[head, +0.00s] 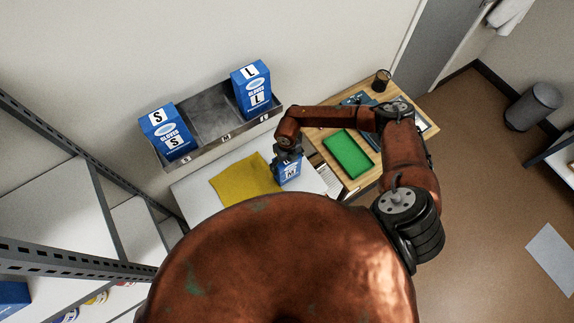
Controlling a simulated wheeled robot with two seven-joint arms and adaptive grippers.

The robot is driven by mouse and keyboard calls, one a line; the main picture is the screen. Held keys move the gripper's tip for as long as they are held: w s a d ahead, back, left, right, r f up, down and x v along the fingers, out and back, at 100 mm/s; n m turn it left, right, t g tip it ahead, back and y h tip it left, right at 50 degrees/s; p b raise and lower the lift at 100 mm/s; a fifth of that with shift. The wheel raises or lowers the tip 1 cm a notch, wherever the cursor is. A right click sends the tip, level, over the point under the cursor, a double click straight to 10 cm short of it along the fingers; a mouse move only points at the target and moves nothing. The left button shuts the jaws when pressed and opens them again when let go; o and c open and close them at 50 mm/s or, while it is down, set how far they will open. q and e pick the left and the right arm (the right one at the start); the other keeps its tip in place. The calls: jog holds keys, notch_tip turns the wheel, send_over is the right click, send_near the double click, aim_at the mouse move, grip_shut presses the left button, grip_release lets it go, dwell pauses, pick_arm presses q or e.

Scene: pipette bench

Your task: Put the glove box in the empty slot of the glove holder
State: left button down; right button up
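The blue glove box marked M (291,174) is on or just above the white table, beside a yellow cloth. My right gripper (285,158) is at the top of this box and covers part of it. Whether its fingers are closed on the box is too small to tell. The grey glove holder (222,137) is on the wall, with slots labelled S, M and L. A blue S box (167,131) stands in its left slot and a blue L box (251,88) in its right slot. The middle M slot is empty. My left gripper is out of view.
The yellow cloth (243,178) lies on the white table (199,200) below the holder. A wooden board (364,92) to the right carries a green tray (347,154) and a dark cup (381,80). Metal shelving (82,190) stands at the left.

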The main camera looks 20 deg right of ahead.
jog(key=shift+w+r, duration=0.1)
jog(key=shift+r, duration=0.3)
jog(key=s+a+r+b, duration=0.1)
jog(key=r, duration=0.1)
jog(key=s+a+r+b, duration=0.1)
jog(key=r, duration=0.2)
jog(key=s+a+r+b, duration=0.1)
jog(key=a+r, duration=0.1)
jog(key=r, duration=0.1)
jog(key=shift+s, duration=0.3)
jog(key=s+a+r+b, duration=0.3)
jog(key=s+a+r, duration=0.1)
jog(key=s+a, duration=0.2)
jog(key=n+b, duration=1.1)
jog(key=n, duration=1.4)
send_over(282, 169)
jog(key=s, duration=0.1)
jog(key=f, duration=0.2)
jog(key=n+b, duration=0.1)
jog(key=n, duration=0.2)
jog(key=d+n+b, duration=0.1)
jog(key=n, duration=0.2)
jog(key=d+n+b, duration=0.1)
jog(key=n, duration=0.2)
jog(key=shift+w+d, duration=0.2)
jog(key=shift+w, duration=0.1)
